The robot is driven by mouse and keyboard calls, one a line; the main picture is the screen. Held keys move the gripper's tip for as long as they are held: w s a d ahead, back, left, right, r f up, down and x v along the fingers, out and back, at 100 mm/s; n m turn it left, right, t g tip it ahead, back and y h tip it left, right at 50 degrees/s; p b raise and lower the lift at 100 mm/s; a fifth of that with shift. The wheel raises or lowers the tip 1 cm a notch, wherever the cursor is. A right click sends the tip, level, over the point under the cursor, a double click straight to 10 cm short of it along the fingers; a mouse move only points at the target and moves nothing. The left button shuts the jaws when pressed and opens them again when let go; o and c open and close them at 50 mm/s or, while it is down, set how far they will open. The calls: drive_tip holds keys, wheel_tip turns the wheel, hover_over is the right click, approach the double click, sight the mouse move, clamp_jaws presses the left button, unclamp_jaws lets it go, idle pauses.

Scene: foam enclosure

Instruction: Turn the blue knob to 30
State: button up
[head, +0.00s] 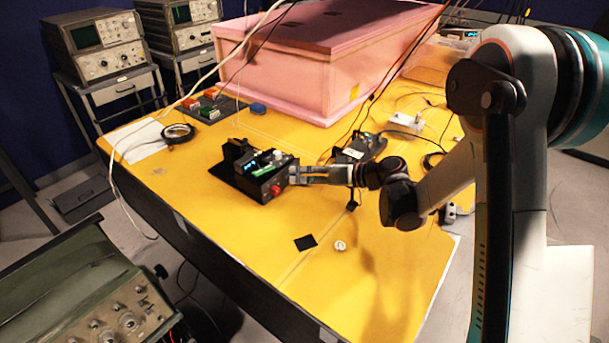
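A black box-shaped device (262,178) stands on the yellow table. It has a small lit blue display (251,168) and a red knob (275,190) on its front right side. My gripper (294,175) reaches in from the right, with its fingertips close against the right end of this device, just above and right of the red knob. I cannot tell whether the fingertips touch it or hold anything. No blue knob is clearly visible on the device; the fingers may cover it. No scale or number can be read.
A big pink foam box (285,80) fills the back of the yellow table (370,270). Cables and a small dark device (358,148) are behind my gripper. A black square (306,242) and small white disc (340,246) lie in front.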

drive_tip(key=v, duration=1.2)
drive_tip(key=shift+f, duration=0.1)
drive_tip(key=s+d+r+m+h, duration=0.2)
drive_tip(key=s+d+h, duration=0.1)
drive_tip(key=s, duration=0.6)
drive_tip(key=s+d+r+m+h, duration=0.2)
drive_tip(key=s+h, duration=0.3)
drive_tip(key=s, duration=0.3)
drive_tip(key=s+d+r+m+t+h, duration=0.1)
drive_tip(key=s+d+r+h, duration=0.2)
drive_tip(key=s, duration=0.6)
drive_tip(key=shift+s+d+m+h, duration=0.3)
drive_tip(key=shift+d+m+h, duration=0.15)
drive_tip(key=shift+h, duration=0.45)
